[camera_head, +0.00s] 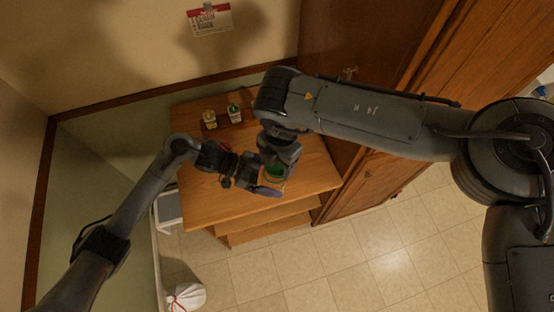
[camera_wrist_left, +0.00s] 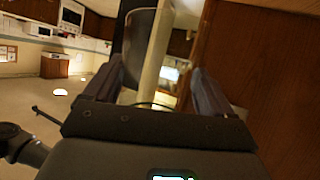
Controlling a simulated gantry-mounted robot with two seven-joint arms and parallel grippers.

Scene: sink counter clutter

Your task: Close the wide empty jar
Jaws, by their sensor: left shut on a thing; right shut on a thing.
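A jar (camera_head: 271,183), mostly hidden by my grippers, is over the front of the wooden cabinet top. A green lid (camera_head: 275,171) shows at its upper end; whether it is seated on the rim I cannot tell. My left gripper (camera_head: 264,184) comes in from the left and is shut on the jar. My right gripper (camera_head: 279,166) reaches in from above and is shut on the green lid. In the left wrist view a pale, see-through wall, likely the jar (camera_wrist_left: 156,55), stands between the left fingers (camera_wrist_left: 155,90).
The wooden cabinet top (camera_head: 215,200) has free room at the left front. Two small jars, one yellowish (camera_head: 210,119) and one green-topped (camera_head: 234,112), stand at its back. A tall wooden cupboard (camera_head: 350,165) stands at the right. A white bag (camera_head: 187,297) lies on the floor.

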